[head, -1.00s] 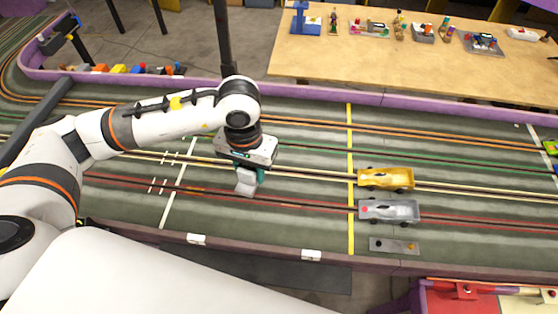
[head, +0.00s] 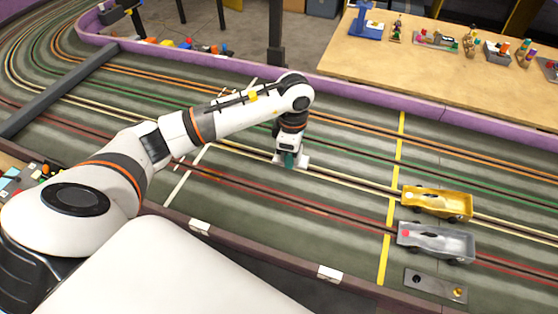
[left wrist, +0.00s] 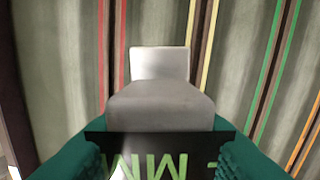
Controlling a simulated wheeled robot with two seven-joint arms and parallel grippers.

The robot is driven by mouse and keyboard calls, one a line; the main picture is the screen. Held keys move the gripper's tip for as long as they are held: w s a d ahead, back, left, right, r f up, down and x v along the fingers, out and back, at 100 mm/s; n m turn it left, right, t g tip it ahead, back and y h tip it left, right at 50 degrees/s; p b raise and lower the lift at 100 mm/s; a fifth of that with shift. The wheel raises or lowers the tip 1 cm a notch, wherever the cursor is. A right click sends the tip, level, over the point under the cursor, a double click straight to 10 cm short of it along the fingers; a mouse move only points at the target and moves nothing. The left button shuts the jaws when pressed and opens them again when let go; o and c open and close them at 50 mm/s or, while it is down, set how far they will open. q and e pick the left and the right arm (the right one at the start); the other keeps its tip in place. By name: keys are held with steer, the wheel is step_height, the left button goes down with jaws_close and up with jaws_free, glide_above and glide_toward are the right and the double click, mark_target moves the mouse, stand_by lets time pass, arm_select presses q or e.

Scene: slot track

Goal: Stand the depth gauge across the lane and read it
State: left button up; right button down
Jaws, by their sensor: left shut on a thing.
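My left gripper (head: 289,160) points down over the slot track (head: 330,220), shut on the depth gauge (head: 303,161). In the left wrist view the gauge (left wrist: 160,100) is a pale grey block between teal fingers, with a black strip bearing green letters, partly cut off. It is over the track between a red line and a yellow line. I cannot tell whether its foot touches the track. Most of the gauge is hidden by the gripper in the head view. My right gripper is not in view.
A gold car (head: 437,202) and a silver car (head: 436,242) stand right of the gripper, by a yellow line (head: 391,215). A grey plate (head: 435,286) lies below them. A purple wall (head: 365,92) edges the track. A wooden table (head: 400,70) holds small items.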

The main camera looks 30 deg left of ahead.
arm_select(q)
steer(key=w+a+r+n, duration=0.3)
steer(key=a+n, duration=0.3)
steer(key=n, duration=1.1)
step_height(320, 180, down, 10)
steer(key=shift+w+r, duration=0.1)
steer(key=shift+r, duration=0.15)
steer(key=shift+f, duration=0.15)
steer(key=shift+f, duration=0.1)
steer(key=o, duration=1.1)
